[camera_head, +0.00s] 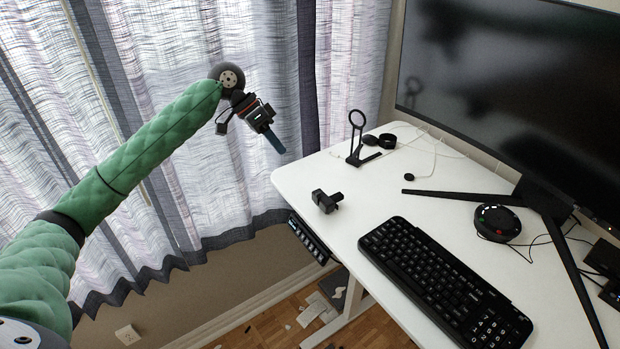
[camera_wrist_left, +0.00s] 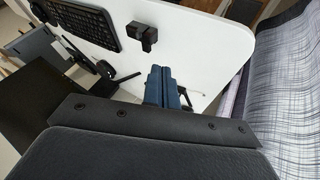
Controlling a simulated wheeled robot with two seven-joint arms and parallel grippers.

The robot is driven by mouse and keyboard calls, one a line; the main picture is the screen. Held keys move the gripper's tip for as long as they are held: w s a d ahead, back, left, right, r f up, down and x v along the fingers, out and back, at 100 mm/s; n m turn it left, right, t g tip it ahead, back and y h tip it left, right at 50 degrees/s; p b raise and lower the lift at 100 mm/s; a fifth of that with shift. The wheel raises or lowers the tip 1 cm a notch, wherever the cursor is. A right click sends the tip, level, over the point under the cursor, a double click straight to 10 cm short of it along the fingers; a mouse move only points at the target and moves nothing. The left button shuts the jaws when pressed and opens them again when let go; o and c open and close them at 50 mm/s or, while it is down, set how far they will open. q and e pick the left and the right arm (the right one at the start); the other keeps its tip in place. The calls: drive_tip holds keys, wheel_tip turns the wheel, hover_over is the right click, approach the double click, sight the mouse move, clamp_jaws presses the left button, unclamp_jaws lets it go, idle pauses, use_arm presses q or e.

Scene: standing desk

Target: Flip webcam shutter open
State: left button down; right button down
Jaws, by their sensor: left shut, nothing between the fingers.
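The webcam (camera_head: 327,201) is a small black block with a side arm. It sits on the white desk near its left corner, behind the keyboard's far end. It also shows in the left wrist view (camera_wrist_left: 143,36), near the desk edge. Its shutter is too small to make out in either view. My left gripper (camera_head: 277,144) is in the air just off the desk's left corner, up and left of the webcam and apart from it. Its blue fingers (camera_wrist_left: 167,88) are together with nothing between them. My right gripper is in neither view.
A black keyboard (camera_head: 443,282) lies on the desk (camera_head: 385,205). A large monitor (camera_head: 520,90) stands at the right on a splayed stand. A round black speakerphone (camera_head: 497,222) and a black ring stand (camera_head: 357,140) are also there. Curtains (camera_head: 200,120) hang behind my left arm.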

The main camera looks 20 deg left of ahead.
sight(318, 194)
use_arm(q)
drive_tip(key=x, duration=1)
drive_tip(key=shift+d+f, duration=0.15)
drive_tip(key=shift+f, duration=0.05)
drive_tip(key=shift+s+d+r, duration=0.1)
drive_tip(key=shift+s+d, duration=0.65)
drive_tip(key=shift+d, duration=0.1)
drive_tip(key=shift+s+d+r, duration=0.1)
drive_tip(key=shift+s+d, duration=0.35)
drive_tip(key=shift+d, duration=0.15)
drive_tip(key=shift+s+d, duration=0.75)
drive_tip(key=shift+d, duration=0.1)
